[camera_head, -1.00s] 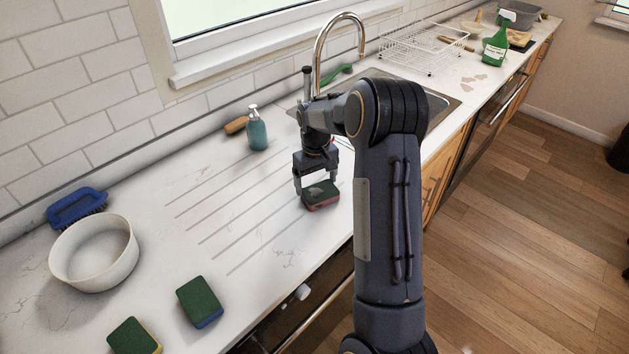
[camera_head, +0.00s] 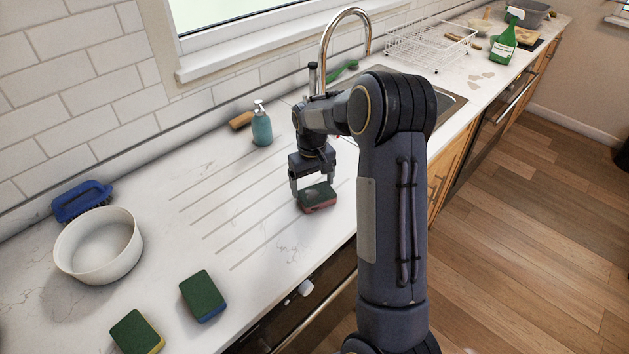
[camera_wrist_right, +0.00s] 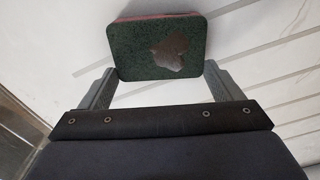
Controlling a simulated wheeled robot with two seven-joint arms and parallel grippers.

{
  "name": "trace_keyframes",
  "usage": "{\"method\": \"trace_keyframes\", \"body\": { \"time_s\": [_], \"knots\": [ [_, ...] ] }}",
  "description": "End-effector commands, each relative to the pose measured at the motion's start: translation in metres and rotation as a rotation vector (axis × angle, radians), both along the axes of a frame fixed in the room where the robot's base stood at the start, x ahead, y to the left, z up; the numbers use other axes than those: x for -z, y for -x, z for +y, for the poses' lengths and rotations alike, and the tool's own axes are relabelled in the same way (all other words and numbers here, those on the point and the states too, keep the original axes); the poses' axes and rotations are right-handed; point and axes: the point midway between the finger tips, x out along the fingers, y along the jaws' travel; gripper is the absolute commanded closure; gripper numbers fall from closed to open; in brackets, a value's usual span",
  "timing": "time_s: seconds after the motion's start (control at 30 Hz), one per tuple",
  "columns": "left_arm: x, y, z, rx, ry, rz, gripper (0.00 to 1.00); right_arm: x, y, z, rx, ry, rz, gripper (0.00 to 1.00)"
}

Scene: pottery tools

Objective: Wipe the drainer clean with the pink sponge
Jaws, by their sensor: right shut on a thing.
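The pink sponge (camera_head: 318,198) has a dark green top and a pink lower layer. My right gripper (camera_head: 314,190) is shut on it, low over the grooved drainer (camera_head: 240,200) near the counter's front edge. In the right wrist view the sponge (camera_wrist_right: 160,32) sits between the two fingers (camera_wrist_right: 160,85), with a brownish patch on its green face. Whether the sponge touches the drainer is hard to tell. The drainer's grooves run beside the sink (camera_head: 452,104), and faint marks show near its front. My left gripper is not in view.
A teal soap bottle (camera_head: 261,128) and a wooden-backed brush (camera_head: 240,121) stand at the back. A white bowl (camera_head: 98,262), a blue brush (camera_head: 82,200), a green-blue sponge (camera_head: 203,298) and a green-yellow sponge (camera_head: 136,333) are at the left. The tap (camera_head: 326,45) rises behind my arm.

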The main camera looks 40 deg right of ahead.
Motion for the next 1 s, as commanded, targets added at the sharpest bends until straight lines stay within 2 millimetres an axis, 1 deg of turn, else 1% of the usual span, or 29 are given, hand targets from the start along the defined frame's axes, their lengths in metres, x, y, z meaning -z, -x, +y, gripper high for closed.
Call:
{"method": "trace_keyframes", "body": {
  "time_s": [0.07,0.17,0.83,0.9,1.0],
  "knots": [
    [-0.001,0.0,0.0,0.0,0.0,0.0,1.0,-0.001,0.001,0.001,-0.001,-0.004,0.003,0.24],
    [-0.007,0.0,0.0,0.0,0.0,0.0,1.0,-0.007,0.0,0.001,0.0,-0.003,0.003,0.24],
    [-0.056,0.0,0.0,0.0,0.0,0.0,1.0,-0.076,0.0,0.0,0.0,0.0,0.0,0.24],
    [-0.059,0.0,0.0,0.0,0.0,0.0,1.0,-0.08,0.0,0.0,0.0,0.0,0.0,0.24],
    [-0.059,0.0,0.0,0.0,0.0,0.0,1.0,-0.081,0.0,0.0,0.0,0.0,0.001,0.24]
  ]
}}
